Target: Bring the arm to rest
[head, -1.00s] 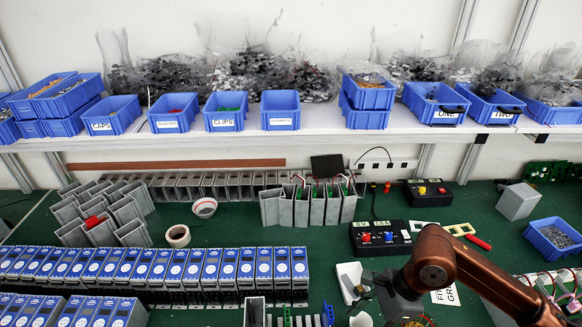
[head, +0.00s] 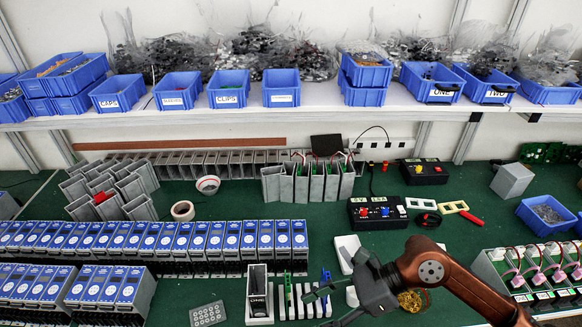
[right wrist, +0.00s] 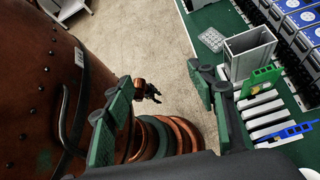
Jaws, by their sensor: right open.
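My right arm comes in from the lower right in the head view. Its dark gripper (head: 326,304) is over the front of the green bench, by a rack of light slots (head: 298,303). In the right wrist view the gripper (right wrist: 162,112) has its two green-padded fingers wide apart, with nothing between them. Beyond them are the floor and my copper-coloured body. A small dark gripper on a copper arm, seemingly my left gripper (right wrist: 152,91), shows far below; its jaws are too small to judge. My left arm is not in the head view.
An open grey housing (head: 259,292) stands left of my right gripper. A green board (right wrist: 260,80) and a blue part (right wrist: 288,132) stand in the slots. Blue-fronted units (head: 150,238) fill the left. A power supply (head: 378,212) stands behind. Blue bins line the shelf (head: 330,99).

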